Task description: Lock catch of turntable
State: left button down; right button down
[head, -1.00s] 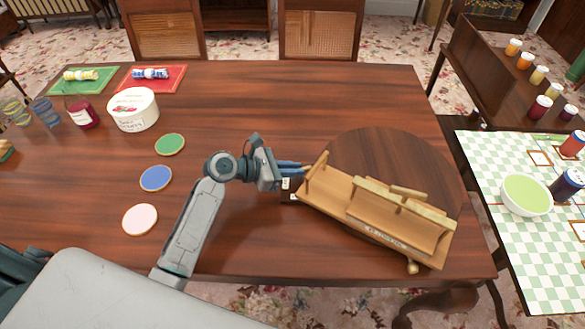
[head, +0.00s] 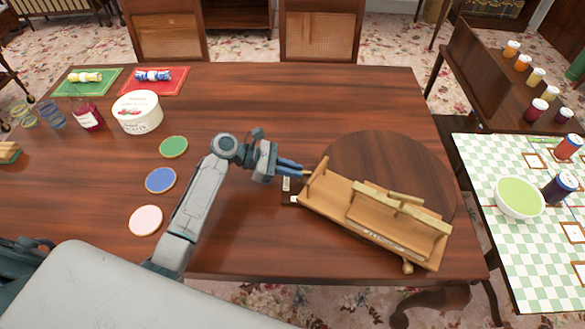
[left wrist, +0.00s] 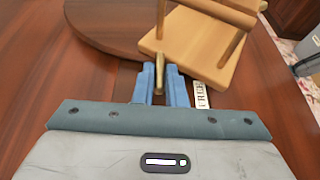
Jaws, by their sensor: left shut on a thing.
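The turntable (head: 392,150) is a round dark wooden disc near the right end of the table. A pale wooden rack with posts and rails (head: 375,222) stands over its front part. My left gripper (head: 302,171) is at the left edge of the turntable, beside the rack's left end. The peg's base is hidden. My right gripper is out of view.
Green (head: 173,146), blue (head: 160,180) and pink (head: 145,220) coasters lie left of my arm. A white tub (head: 137,113) and a red jar (head: 87,115) stand farther left. A checked side table (head: 490,165) with a green bowl (head: 520,198) is at right.

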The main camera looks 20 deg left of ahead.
pick_arm(q)
jog(key=c, duration=1.8)
grip_release()
jog(key=shift+o, duration=0.2)
jog(key=shift+a, duration=0.1)
jog(key=b+v, duration=0.1)
jog(key=v, duration=0.9)
jog(key=shift+a+b, duration=0.3)
jog(key=shift+b, duration=0.05)
jog(key=shift+s, duration=0.15)
